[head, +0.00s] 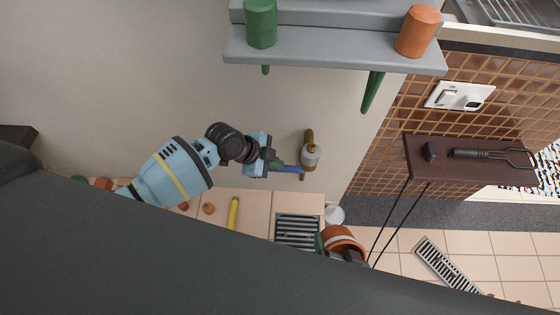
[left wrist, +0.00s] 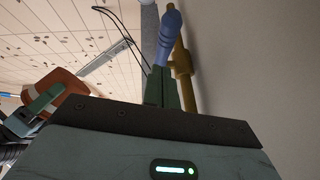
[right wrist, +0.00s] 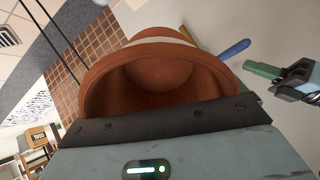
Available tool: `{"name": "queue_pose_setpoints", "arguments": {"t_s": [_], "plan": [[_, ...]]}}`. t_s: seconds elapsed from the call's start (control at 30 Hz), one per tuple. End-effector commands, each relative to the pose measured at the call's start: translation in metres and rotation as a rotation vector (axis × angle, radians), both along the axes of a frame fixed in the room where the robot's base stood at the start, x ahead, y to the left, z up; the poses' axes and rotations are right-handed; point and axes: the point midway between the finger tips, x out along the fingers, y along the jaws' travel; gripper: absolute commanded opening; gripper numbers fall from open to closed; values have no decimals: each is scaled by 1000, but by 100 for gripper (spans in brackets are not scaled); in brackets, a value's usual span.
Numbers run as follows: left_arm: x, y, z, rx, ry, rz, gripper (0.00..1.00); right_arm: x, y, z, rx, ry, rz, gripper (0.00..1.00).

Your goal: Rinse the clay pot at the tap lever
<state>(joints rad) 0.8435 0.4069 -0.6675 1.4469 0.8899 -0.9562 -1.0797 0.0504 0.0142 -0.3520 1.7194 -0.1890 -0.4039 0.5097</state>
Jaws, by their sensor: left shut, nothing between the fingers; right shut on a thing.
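The clay pot (head: 342,232), terracotta with a pale band, is held in my right gripper (head: 334,250) at its wall, low and right of the tap. Its open mouth faces the right wrist camera in that view (right wrist: 165,85). The brass tap (head: 309,152) is on the pale wall, with a blue lever (head: 291,169) pointing left. My left gripper (head: 273,164) is shut and empty, its tips at the lever's end. In the left wrist view the lever (left wrist: 171,38) lies just beyond the green fingers (left wrist: 158,88); I cannot tell whether they touch.
A slotted drain grate (head: 297,230) is below the tap, with a white round thing (head: 334,215) beside it. A yellow stick (head: 233,212) lies left. A grey shelf (head: 330,55) with a green cup and an orange cup is above. A dark side shelf (head: 470,165) holds tools.

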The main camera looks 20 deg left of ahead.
Motion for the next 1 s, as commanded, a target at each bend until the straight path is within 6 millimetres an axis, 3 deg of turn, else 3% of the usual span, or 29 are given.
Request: {"name": "queue_pose_setpoints", "arguments": {"t_s": [0.07,0.5,1.0], "plan": [[0,-5,21,-1,-10,0,0,10,0,23,1,-25,0,49],[-28,50,70,-2,-4,1,0,11,0,26,0,-28,0,49],[-34,60,81,-4,-2,0,0,11,0,27,1,-29,0,49]]}}
